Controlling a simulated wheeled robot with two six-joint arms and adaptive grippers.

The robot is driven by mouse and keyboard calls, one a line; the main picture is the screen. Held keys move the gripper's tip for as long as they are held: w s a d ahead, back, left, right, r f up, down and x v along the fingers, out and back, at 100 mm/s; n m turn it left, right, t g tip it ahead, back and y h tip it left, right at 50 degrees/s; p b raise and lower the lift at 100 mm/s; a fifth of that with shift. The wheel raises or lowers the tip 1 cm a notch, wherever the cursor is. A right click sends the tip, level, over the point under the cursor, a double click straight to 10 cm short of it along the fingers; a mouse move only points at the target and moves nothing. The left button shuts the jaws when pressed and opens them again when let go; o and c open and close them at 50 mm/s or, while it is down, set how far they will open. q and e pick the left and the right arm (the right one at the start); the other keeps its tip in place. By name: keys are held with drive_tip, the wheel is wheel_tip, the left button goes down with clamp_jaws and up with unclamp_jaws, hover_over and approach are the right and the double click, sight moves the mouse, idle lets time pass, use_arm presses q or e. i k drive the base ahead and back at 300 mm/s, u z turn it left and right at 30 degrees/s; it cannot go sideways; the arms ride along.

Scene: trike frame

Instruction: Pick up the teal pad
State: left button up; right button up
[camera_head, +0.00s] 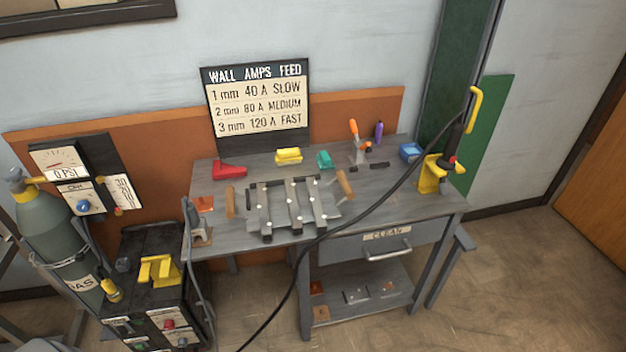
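The teal pad (324,160) is a small block near the back of the grey workbench (385,204). It sits just right of a yellow block (288,156) and behind the metal frame parts. Its top and front are visible and nothing covers it. Neither of my grippers shows in the head view.
Metal bars in a fixture (292,206) fill the bench middle. A red piece (229,171) is at the left and an orange-handled clamp (357,142) stands to the right. A black cable (345,223) crosses in front. A gas cylinder (56,233) stands at the left.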

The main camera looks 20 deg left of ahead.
sight(323, 162)
drive_tip(key=u, duration=0.1)
drive_tip(key=k, duration=0.55)
drive_tip(key=z, duration=1.05)
drive_tip(key=i, duration=1.8)
drive_tip(key=u, duration=0.85)
